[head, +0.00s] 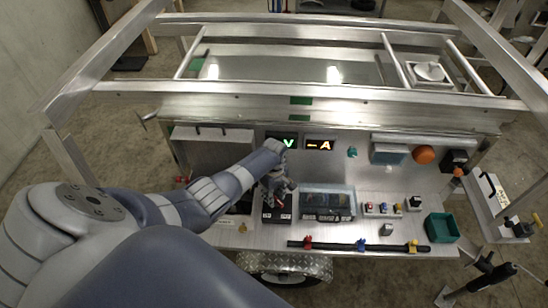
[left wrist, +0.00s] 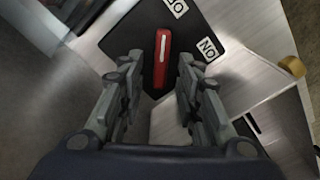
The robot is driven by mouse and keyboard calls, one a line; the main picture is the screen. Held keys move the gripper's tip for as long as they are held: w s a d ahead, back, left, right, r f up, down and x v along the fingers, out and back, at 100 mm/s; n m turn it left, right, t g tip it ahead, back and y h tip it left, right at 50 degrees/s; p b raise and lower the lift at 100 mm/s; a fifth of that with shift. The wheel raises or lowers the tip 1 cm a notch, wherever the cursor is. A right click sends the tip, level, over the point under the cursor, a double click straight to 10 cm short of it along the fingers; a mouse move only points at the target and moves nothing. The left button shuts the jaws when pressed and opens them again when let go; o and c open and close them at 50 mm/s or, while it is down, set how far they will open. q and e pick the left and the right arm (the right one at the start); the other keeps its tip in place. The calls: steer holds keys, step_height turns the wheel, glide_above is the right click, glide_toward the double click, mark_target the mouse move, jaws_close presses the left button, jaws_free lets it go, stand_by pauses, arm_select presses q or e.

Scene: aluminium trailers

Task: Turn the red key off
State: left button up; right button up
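The red key (left wrist: 162,58) is a slim red handle with a white stripe, on a black plate (left wrist: 150,22) with two white labels. One label reads ON; the other is partly cut off. The key points nearly straight up in the left wrist view. My left gripper (left wrist: 158,72) is open, one finger on each side of the key, with gaps showing beside it. In the head view my left gripper (head: 277,186) is over the black switch box (head: 277,215) and hides the key there. My right gripper is not in view.
A clear-lidded box (head: 327,203) stands just right of the switch box. Two lit displays (head: 320,145) are behind the gripper.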

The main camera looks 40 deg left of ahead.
mark_target(274, 196)
arm_select(q)
steer(key=shift+r, duration=0.15)
step_height(274, 196, up, 12)
stand_by(0.5)
stand_by(0.3)
